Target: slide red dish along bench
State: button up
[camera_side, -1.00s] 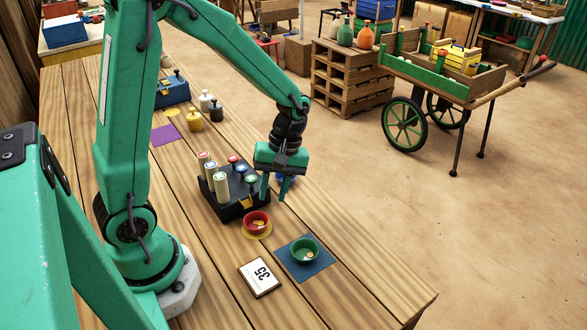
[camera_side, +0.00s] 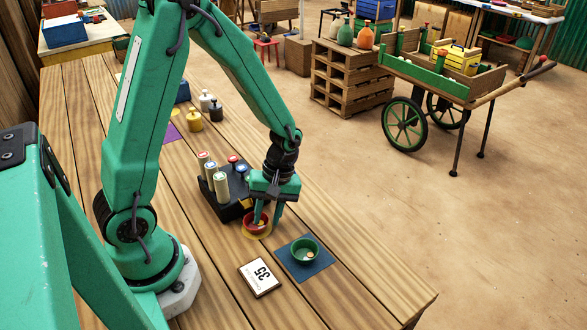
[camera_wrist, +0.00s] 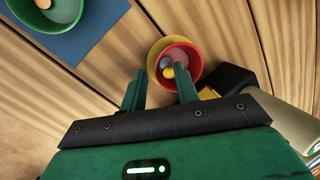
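My gripper (camera_side: 268,216) is open and low at the dish. In the wrist view (camera_wrist: 160,72), one finger overlaps the dish's inside and the other is outside, to its left. I cannot tell whether either finger touches the dish.
A green dish (camera_side: 305,242) stands on a blue square mat (camera_side: 318,268) to the right. A black block (camera_side: 207,203) with several coloured-top cylinders is close behind the gripper. The bench's right front is clear.

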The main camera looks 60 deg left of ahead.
jog(key=shift+c, duration=0.4)
grip_shut()
jog(key=shift+w, duration=0.2)
jog(key=shift+w, duration=5.85)
jog(key=c, duration=0.5)
grip_release()
jog(key=o, duration=0.5)
jog(key=shift+r, duration=0.1)
